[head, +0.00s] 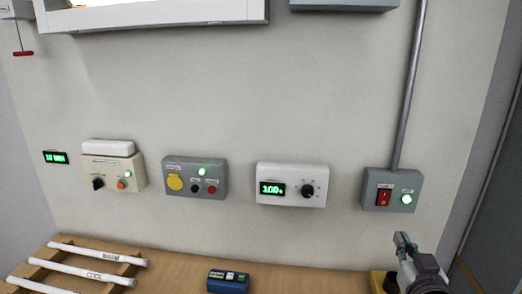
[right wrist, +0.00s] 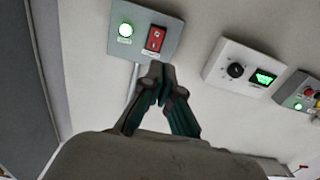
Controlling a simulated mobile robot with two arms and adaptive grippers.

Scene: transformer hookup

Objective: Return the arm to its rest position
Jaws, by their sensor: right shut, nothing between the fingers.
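My right gripper (head: 402,243) is at the lower right of the head view, below the grey switch box (head: 388,204). In the right wrist view its fingers (right wrist: 157,80) are together and empty, in front of the lower edge of the grey switch box (right wrist: 170,27). The box has a red rocker switch (head: 384,197) and a lit green lamp (head: 407,199). I cannot tell from these views whether the fingertips touch the box. My left gripper is not in view.
A white dial box (head: 291,185) with a green display, a grey box (head: 195,178) with a yellow knob and a beige box (head: 113,171) are on the wall. The wooden bench (head: 174,263) below holds a blue device (head: 228,281) and a rack of white tubes (head: 97,251).

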